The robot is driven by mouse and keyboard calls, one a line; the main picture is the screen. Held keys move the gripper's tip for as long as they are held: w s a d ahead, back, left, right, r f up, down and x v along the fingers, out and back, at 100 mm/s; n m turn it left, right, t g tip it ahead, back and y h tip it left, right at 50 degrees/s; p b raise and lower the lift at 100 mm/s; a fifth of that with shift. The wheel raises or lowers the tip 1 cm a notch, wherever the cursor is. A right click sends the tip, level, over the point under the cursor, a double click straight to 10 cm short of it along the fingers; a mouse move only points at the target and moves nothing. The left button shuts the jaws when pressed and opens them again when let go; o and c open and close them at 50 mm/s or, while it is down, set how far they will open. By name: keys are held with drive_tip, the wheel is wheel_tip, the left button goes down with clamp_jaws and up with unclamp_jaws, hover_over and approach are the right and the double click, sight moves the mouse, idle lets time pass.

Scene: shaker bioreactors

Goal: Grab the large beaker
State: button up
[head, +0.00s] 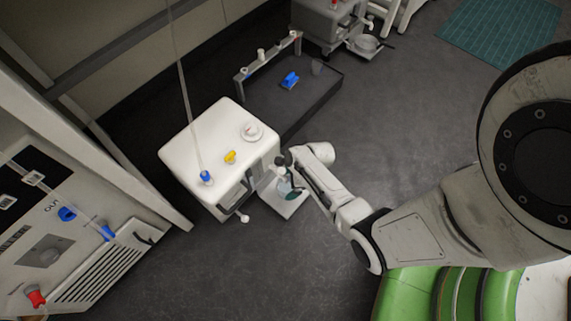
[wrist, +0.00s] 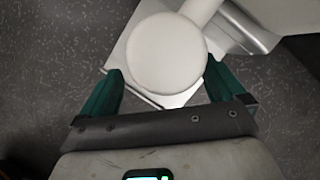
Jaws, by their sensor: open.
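My gripper (head: 290,191) is at the front of a white bioreactor unit (head: 222,150), low over the unit's small pale tray (head: 287,208). In the wrist view its green fingers (wrist: 163,74) are spread apart, on either side of the space below a round white cap (wrist: 167,52). The cap hides most of what lies under it. In the head view something glassy shows by my fingers, but it is too small and covered to tell whether it is the large beaker. A small clear vessel (head: 317,67) stands in the dark tray farther back.
A dark low tray (head: 300,110) with a blue item (head: 290,80) lies behind the white unit. A panelled cabinet (head: 70,250) is at left. Grey floor is clear at centre right.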

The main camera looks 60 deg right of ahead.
drive_tip(key=shift+w+f, duration=0.2)
drive_tip(key=shift+f, duration=0.3)
drive_tip(key=c, duration=1.7)
drive_tip(key=shift+r, duration=0.15)
